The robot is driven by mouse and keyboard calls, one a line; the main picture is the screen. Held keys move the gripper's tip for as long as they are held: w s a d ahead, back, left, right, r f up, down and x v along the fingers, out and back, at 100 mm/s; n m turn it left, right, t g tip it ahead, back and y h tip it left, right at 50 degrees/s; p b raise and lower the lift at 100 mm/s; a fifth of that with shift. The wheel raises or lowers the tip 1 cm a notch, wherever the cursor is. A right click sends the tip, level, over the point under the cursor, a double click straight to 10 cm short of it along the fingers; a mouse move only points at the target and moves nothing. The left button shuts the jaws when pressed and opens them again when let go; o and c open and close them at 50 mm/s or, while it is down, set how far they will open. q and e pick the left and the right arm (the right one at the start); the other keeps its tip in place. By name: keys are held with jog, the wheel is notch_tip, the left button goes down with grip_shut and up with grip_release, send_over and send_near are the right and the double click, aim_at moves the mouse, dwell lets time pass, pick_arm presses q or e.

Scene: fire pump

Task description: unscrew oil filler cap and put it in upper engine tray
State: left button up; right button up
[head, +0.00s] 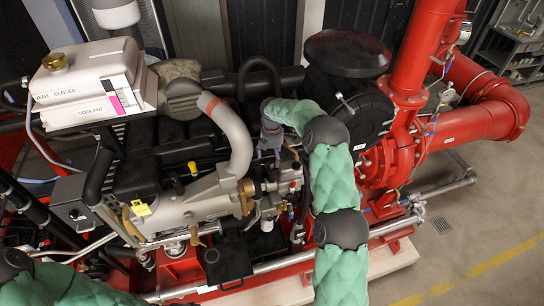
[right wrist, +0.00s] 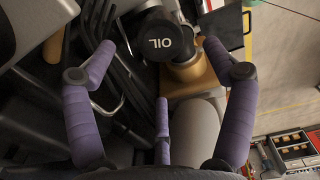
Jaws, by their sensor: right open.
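In the right wrist view a round black cap marked "OIL" (right wrist: 164,42) sits on the engine at the top middle, upright on its neck. The purple fingers of my right gripper (right wrist: 158,62) are spread wide, one to each side of the cap, and seem not to touch it. In the head view my right gripper (head: 270,138) points down over the engine, beside the grey pipe, and hides the cap. Dark square trays (head: 228,263) show at the engine's front; I cannot tell which is the upper engine tray. My left gripper is out of view.
A thick grey pipe (head: 236,140) curves close to the left of my right gripper. A white coolant tank (head: 85,85) stands at the left. Red pump piping (head: 415,110) is at the right. The floor (head: 475,215) at the lower right is clear.

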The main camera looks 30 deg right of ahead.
jog(key=shift+c, duration=0.4)
jog(key=m, duration=0.2)
jog(key=r+m, duration=0.1)
jog(key=m, duration=0.2)
jog(key=shift+m, duration=0.3)
jog(key=m, duration=0.5)
jog(key=shift+r+b, duration=0.3)
jog(key=shift+b, duration=0.05)
jog(key=m, duration=0.2)
jog(key=r+m, duration=0.1)
jog(key=m, duration=0.9)
jog(key=b, duration=0.3)
send_over(272, 166)
jog(key=shift+f, duration=1.85)
jog(key=shift+w+f+b, duration=0.1)
jog(key=shift+f+b, duration=0.8)
jog(key=shift+f, duration=1.35)
jog(key=shift+f, duration=0.15)
